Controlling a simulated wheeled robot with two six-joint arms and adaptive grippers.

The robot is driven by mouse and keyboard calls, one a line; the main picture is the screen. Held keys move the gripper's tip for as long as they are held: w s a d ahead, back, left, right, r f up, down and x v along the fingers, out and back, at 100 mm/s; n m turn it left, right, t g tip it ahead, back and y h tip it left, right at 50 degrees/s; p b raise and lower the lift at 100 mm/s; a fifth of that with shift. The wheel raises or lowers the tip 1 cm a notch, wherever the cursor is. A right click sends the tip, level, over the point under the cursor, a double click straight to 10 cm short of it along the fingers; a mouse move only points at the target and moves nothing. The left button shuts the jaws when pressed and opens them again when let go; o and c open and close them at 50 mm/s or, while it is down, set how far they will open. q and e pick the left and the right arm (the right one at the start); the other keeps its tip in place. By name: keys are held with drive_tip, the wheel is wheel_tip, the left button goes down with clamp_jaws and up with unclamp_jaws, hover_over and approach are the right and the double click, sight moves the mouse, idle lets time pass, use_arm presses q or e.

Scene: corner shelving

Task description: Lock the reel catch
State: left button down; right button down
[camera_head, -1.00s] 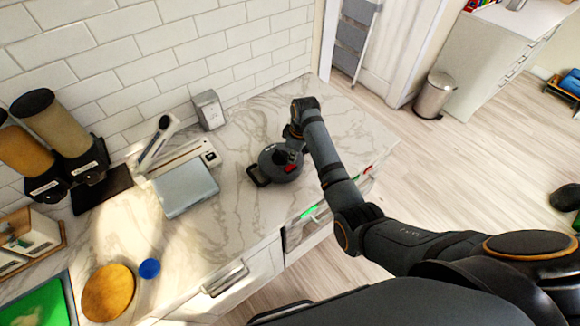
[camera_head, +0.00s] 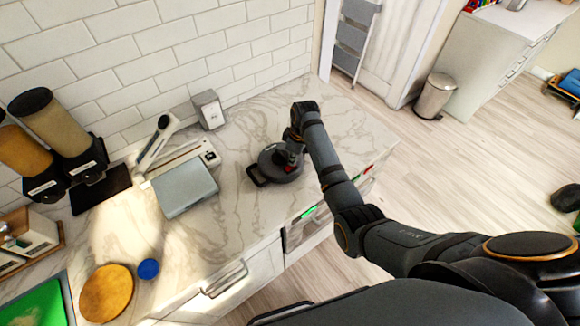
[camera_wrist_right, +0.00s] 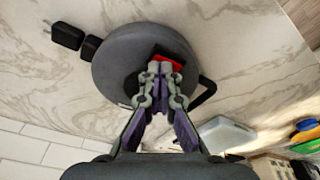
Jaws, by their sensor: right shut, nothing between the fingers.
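The cord reel is a dark grey round body (camera_head: 277,160) with a black handle (camera_head: 257,175) on the marble counter. In the right wrist view the reel (camera_wrist_right: 125,62) shows a red catch (camera_wrist_right: 168,63) near its edge. My right gripper (camera_wrist_right: 160,70) is shut and empty, its fingertips at the red catch. They cover part of it, and I cannot tell whether they press on it. In the head view the right gripper (camera_head: 293,142) is over the reel's far right side and hides most of the catch. My left gripper is not in view.
A grey flat box (camera_head: 185,188) and a white device (camera_head: 160,150) stand left of the reel. A small grey box (camera_head: 208,110) stands by the wall. A wooden disc (camera_head: 106,292) and blue lid (camera_head: 148,268) lie front left. The counter (camera_head: 235,215) before the reel is clear.

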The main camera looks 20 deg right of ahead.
drive_tip(key=shift+f, duration=0.35)
wheel_tip(320, 180, up, 2)
drive_tip(key=shift+r+p, duration=0.2)
drive_tip(key=shift+p, duration=0.8)
drive_tip(key=shift+r, duration=2.3)
